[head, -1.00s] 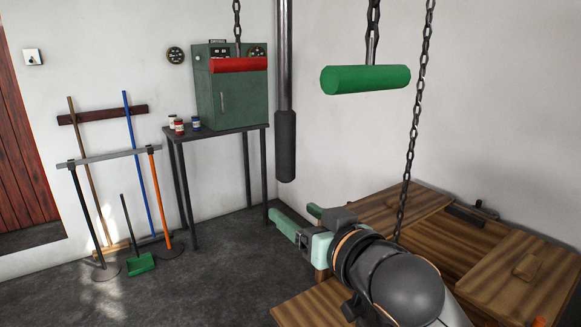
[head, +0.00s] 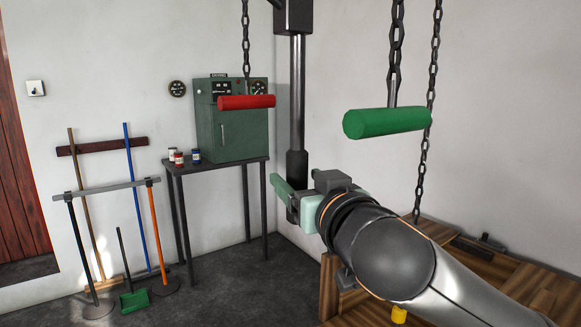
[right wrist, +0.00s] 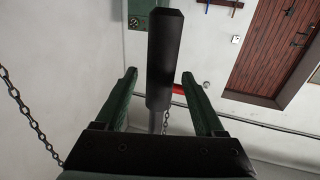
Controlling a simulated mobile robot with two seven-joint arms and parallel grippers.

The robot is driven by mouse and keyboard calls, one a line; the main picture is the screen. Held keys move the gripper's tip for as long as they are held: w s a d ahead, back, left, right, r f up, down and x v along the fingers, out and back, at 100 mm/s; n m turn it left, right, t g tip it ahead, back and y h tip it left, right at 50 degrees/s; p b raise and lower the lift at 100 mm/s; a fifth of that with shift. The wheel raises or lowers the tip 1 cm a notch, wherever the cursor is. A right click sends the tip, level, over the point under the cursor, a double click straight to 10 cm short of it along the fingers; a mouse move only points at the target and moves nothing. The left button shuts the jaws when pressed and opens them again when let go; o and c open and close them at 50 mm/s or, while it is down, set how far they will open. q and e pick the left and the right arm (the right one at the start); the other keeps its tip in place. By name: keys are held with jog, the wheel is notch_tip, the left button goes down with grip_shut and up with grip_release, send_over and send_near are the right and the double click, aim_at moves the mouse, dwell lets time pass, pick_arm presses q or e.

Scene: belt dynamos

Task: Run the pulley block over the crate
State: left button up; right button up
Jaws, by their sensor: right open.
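A dark block (head: 293,15), cut off by the top edge of the head view, carries a steel rod ending in a thick black grip (head: 297,165); it seems to be the pulley block. My right gripper (head: 297,186) is open at the grip's lower end. In the right wrist view the black grip (right wrist: 164,60) stands between the spread green fingers of my right gripper (right wrist: 159,77); contact cannot be told. The wooden crate-like box (head: 500,280) at the lower right is partly hidden by my right arm. My left gripper is out of view.
A green handle (head: 388,122) and a red handle (head: 246,102) hang on chains. Another chain (head: 428,120) hangs down to the wooden box. A green cabinet (head: 230,125) and jars stand on a table (head: 215,165).

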jog(key=shift+p+x, duration=0.35)
jog(key=shift+x, duration=1.95)
grip_shut()
